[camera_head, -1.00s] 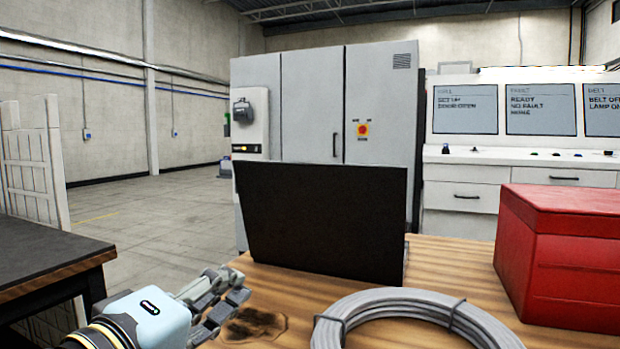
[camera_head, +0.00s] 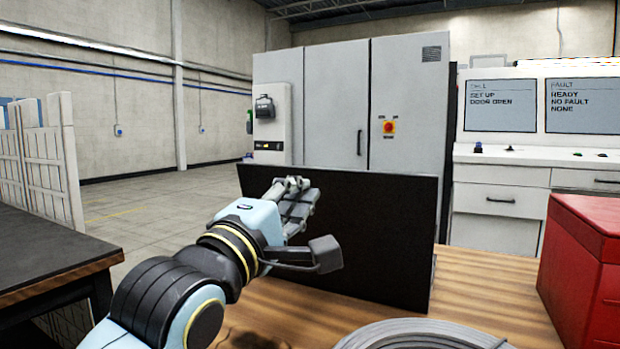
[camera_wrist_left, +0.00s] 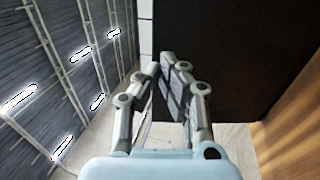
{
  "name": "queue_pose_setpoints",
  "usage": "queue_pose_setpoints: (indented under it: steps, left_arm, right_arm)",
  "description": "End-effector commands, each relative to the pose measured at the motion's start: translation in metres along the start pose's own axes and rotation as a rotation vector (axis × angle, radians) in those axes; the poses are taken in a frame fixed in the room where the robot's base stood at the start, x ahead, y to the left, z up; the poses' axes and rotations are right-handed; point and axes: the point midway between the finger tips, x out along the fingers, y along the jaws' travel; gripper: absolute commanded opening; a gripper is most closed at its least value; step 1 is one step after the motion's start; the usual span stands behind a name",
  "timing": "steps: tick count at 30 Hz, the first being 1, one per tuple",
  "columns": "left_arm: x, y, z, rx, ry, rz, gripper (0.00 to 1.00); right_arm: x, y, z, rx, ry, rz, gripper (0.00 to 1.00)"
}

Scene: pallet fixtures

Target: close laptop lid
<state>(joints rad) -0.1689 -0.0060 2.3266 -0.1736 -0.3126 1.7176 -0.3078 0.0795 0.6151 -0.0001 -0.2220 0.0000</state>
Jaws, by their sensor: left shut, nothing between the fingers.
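The laptop stands on the wooden table with its dark lid (camera_head: 380,225) upright and open, its plain side toward me. The lid also fills the upper right of the left wrist view (camera_wrist_left: 235,55). My left gripper (camera_head: 298,190) is in front of the lid's upper left part, fingers pointing toward the lid's top edge. In the left wrist view the fingers (camera_wrist_left: 168,65) are together and hold nothing. I cannot tell whether they touch the lid. The laptop's keyboard part is hidden behind the lid. My right gripper is not in view.
A coil of grey cable (camera_head: 420,335) lies on the wooden table (camera_head: 480,290) at the front. A red box (camera_head: 585,265) stands at the right. A dark bench (camera_head: 50,250) is at the left. Grey cabinets (camera_head: 335,110) and a console (camera_head: 500,200) stand behind.

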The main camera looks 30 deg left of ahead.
Motion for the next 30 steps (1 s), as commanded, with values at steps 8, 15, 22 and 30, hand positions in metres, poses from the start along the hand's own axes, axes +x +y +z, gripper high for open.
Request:
queue_pose_setpoints:
  steps: [8,15,22,30]
  left_arm:
    - [0.035,0.0,0.0,0.001,-0.001,0.0,0.0]
    - [0.04,-0.001,0.0,0.001,-0.001,-0.001,0.0]
    - [0.04,0.0,0.0,0.001,-0.001,-0.002,0.0]
    - [0.054,0.008,0.0,0.002,-0.001,-0.056,0.0]
  right_arm:
    - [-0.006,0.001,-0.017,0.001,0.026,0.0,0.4]
    - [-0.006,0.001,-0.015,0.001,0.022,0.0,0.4]
    - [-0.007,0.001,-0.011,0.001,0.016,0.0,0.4]
    - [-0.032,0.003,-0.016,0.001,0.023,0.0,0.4]
